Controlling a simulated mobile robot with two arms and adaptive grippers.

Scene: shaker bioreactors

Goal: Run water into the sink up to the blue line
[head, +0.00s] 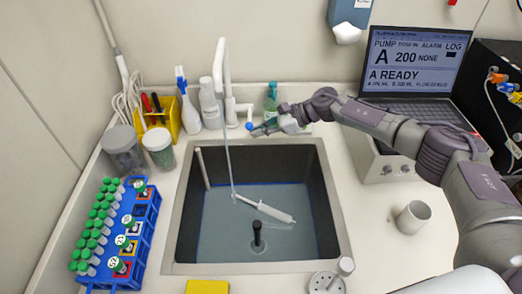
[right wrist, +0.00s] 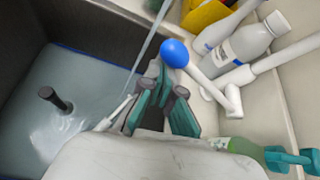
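The sink (head: 180,215) holds water (head: 225,235). A blue line (head: 259,184) runs round its inner wall; the water surface lies close to it, but I cannot tell whether it touches. A thin stream (head: 229,160) falls from the tall white tap (head: 220,60) into the basin. The tap's side lever ends in a blue ball (head: 249,126), also in the right wrist view (right wrist: 175,53). My right gripper (head: 259,131) is beside this ball, its fingertips (right wrist: 168,80) just short of it. Nothing shows between its fingers, which look close together. My left gripper is not in view.
A white syringe-like object (head: 265,210) and a black upright plug (head: 257,235) are in the basin. Bottles (head: 188,105) stand behind the sink. A tube rack (head: 122,235) is left; a mug (head: 412,217) and laptop (head: 415,60) are right.

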